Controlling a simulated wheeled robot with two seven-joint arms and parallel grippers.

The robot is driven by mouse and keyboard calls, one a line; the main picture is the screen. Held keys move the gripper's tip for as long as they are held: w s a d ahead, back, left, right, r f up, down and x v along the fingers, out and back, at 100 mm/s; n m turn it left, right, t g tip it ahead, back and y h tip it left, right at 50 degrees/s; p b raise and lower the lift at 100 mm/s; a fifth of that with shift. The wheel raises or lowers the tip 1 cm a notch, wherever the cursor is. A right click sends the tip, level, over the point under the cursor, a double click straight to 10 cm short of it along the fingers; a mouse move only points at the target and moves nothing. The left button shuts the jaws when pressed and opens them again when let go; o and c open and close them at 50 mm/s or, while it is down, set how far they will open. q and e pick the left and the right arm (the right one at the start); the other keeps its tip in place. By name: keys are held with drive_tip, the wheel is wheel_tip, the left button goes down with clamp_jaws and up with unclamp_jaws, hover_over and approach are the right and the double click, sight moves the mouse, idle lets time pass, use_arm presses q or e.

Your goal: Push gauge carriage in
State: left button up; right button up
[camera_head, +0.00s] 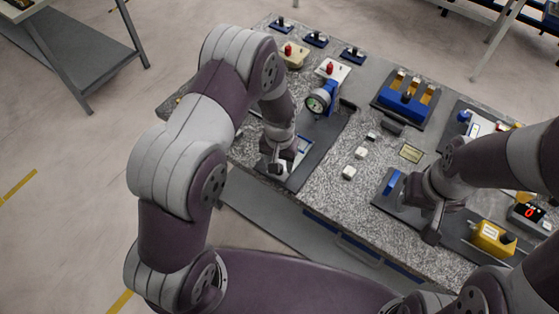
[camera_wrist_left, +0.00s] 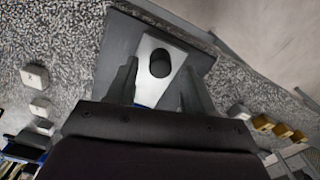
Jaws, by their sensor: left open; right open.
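A round dial gauge (camera_head: 318,102) on a blue stand is at the far end of a dark base plate (camera_head: 325,140). Which part is the gauge carriage is not clear. A pale metal plate with a round black spot (camera_wrist_left: 160,63) lies on a dark plate in the left wrist view. My left gripper (camera_head: 279,167) is open, pointing down over the near end of that base. In the left wrist view, its fingers (camera_wrist_left: 160,88) stand either side of the pale plate; contact cannot be told. My right gripper (camera_head: 432,234) is open over a grey plate at the right.
The speckled bench top (camera_head: 390,150) carries small white blocks (camera_head: 349,173), a blue fixture with brass pieces (camera_head: 405,100), a blue block (camera_head: 392,182), a yellow block (camera_head: 492,238) and a red-digit display (camera_head: 528,212). Red-knobbed fixtures (camera_head: 293,53) stand at the back left.

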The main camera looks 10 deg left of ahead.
use_arm(q)
drive_tip(key=shift+s+f, duration=0.3)
drive_tip(key=shift+f, duration=0.3)
drive_tip(key=shift+w, duration=0.1)
use_arm(e)
drive_tip(key=shift+s+r, duration=0.15)
drive_tip(key=shift+s, duration=0.05)
drive_tip(key=shift+w, duration=0.1)
